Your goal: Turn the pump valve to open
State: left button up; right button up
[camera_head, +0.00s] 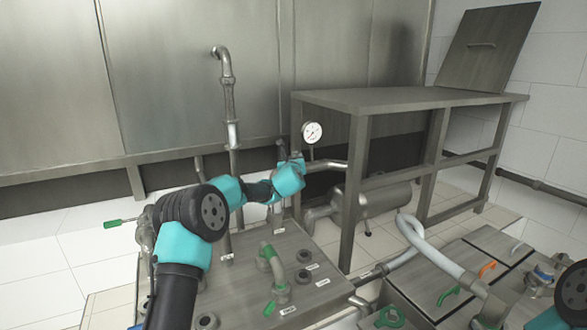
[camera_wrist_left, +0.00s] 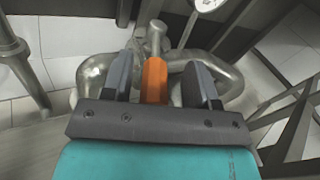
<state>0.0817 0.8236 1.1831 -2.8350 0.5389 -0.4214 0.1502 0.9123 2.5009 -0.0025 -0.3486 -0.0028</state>
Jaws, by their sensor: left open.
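In the left wrist view an orange valve handle (camera_wrist_left: 154,80) stands between the fingers of my left gripper (camera_wrist_left: 160,70). The gripper is open, with a gap on both sides of the handle. Grey metal pipework (camera_wrist_left: 225,85) lies just beyond it. In the head view my left gripper (camera_head: 284,155) is at the pipe beside the round pressure gauge (camera_head: 312,132), and my arm hides the orange handle there. The gauge also shows at the top of the wrist view (camera_wrist_left: 207,3). My right gripper is not in view; only part of my right arm shows at the lower right.
A metal bench (camera_head: 400,98) stands to the right of the left gripper. Green-handled valves (camera_head: 270,308) and pipes rise from the steel box below. Another panel with a separate orange handle (camera_head: 487,268) is at lower right. A vertical pipe (camera_head: 229,100) stands left.

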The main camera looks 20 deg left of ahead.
pick_arm(q)
jog(key=shift+s+d+r, duration=0.1)
jog(key=shift+s+r, duration=0.15)
jog(key=shift+r, duration=0.35)
jog(key=shift+s+d+r, duration=0.1)
jog(key=shift+s+r, duration=0.1)
jog(key=shift+r, duration=0.35)
jog(key=d+r+v, duration=0.1)
jog(key=v, duration=1.4)
jog(key=shift+r, duration=0.15)
